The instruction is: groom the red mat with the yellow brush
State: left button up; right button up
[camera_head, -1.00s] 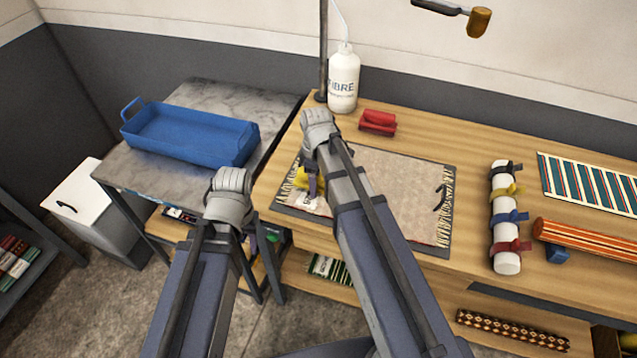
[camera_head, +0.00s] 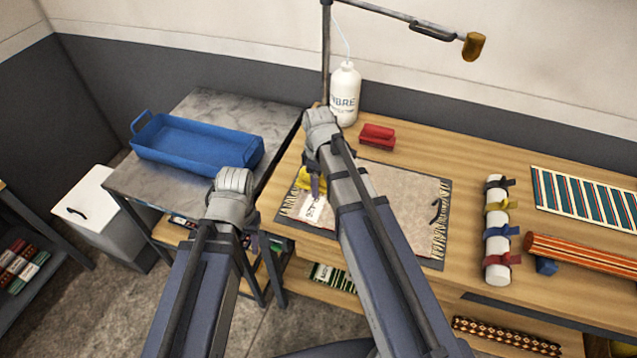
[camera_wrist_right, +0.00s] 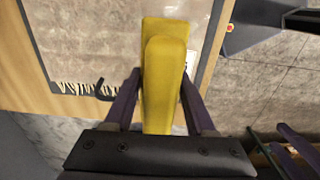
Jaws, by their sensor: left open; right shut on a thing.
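A pale beige mat (camera_head: 400,195) with cream fringes lies on a dark board on the wooden bench; I see no plain red mat. A white label (camera_head: 316,210) shows at its left end. My right gripper (camera_head: 315,185) is over the mat's left end, shut on the yellow brush (camera_head: 311,179). The brush (camera_wrist_right: 164,75) shows between the two fingers in the right wrist view, over the mat's end; I cannot tell whether it touches. My left gripper (camera_head: 232,205) is open, left of the bench, its fingers mostly hidden by its wrist.
A blue tub (camera_head: 195,145) stands on the grey table at left. A white bottle (camera_head: 345,95) and a red block (camera_head: 377,135) are behind the mat. A white roll with coloured straps (camera_head: 497,235) and an orange striped roll (camera_head: 580,250) lie at right. A lamp arm hangs above.

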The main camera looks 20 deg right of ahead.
pick_arm(q)
jog(key=shift+r, duration=0.1)
pick_arm(e)
notch_tip(320, 180, up, 3)
jog(key=p, duration=0.3)
jog(key=shift+r, duration=0.1)
pick_arm(q)
notch_tip(320, 180, up, 3)
jog(key=shift+f, duration=0.1)
